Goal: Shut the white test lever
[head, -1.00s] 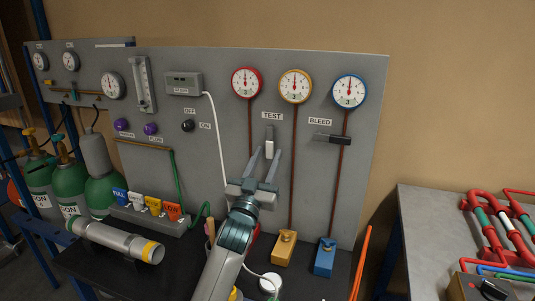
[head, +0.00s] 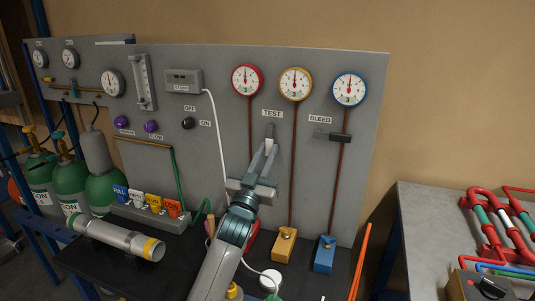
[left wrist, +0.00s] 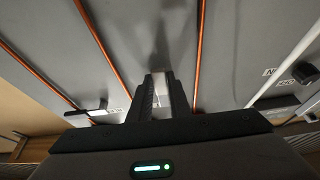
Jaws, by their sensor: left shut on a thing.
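The white test lever (head: 269,143) is on the grey panel just below the TEST label (head: 272,113). It hangs roughly upright under its small grey mount, and the fingers partly hide it. My left gripper (head: 266,152) reaches up to it from below and is shut on it. In the left wrist view the pale lever (left wrist: 158,87) shows between the two dark fingers (left wrist: 158,98). My right gripper is not in view.
The black bleed lever (head: 333,137) sits to the right on the grey panel (head: 220,120). Red, yellow and blue gauges are above, with brown pipes below them. Yellow (head: 284,245) and blue (head: 324,255) blocks stand below right. A white cable runs down left of the gripper.

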